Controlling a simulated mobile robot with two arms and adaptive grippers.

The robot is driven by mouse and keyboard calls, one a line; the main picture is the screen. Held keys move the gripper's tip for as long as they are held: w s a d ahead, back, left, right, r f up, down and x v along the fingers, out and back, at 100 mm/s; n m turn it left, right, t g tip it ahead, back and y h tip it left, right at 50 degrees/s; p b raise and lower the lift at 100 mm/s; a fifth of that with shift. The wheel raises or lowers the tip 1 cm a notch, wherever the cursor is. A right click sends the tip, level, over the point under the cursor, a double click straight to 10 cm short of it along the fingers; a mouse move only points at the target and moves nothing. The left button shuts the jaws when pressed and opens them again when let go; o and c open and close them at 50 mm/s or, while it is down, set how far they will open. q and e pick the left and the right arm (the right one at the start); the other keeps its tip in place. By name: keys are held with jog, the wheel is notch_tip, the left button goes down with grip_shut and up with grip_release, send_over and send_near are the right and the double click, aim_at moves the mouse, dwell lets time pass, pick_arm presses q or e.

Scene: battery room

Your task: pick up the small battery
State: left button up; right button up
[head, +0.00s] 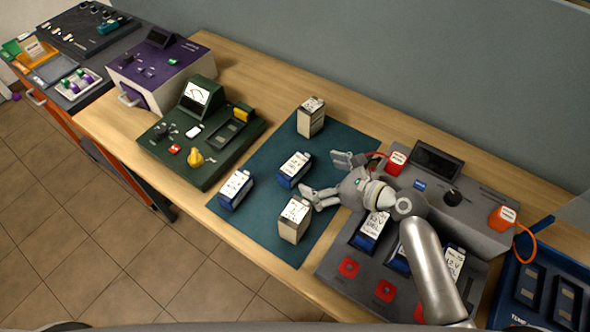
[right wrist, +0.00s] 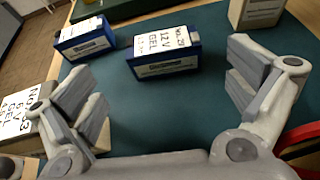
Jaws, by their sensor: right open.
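My right gripper (head: 328,178) is open and empty over the right part of the teal mat (head: 262,165), fingers pointing left. It also shows in the right wrist view (right wrist: 160,72). A blue battery (head: 294,169) with a white label lies ahead of the open fingers, apart from them; the wrist view shows it as a 12 V gel battery (right wrist: 163,52). Another blue battery (head: 235,189) lies farther left. A beige battery (head: 295,219), labelled 6 V in the wrist view (right wrist: 28,112), is close beside one finger. Another beige battery (head: 311,117) stands at the mat's back. My left gripper is out of view.
A grey charger (head: 462,212) holding several blue batteries stands right of the mat, under my right arm. A green tester (head: 205,140) and a purple unit (head: 160,72) stand to the left. A blue tray (head: 540,290) is at far right.

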aim_at(295, 164)
jog(key=p+x, duration=0.1)
jog(key=x, duration=0.8)
jog(key=shift+w, duration=0.15)
jog(key=shift+d, duration=0.1)
jog(key=shift+c, duration=0.3)
jog(key=c, duration=1.2)
jog(key=shift+r, duration=0.15)
jog(key=shift+c, duration=0.2)
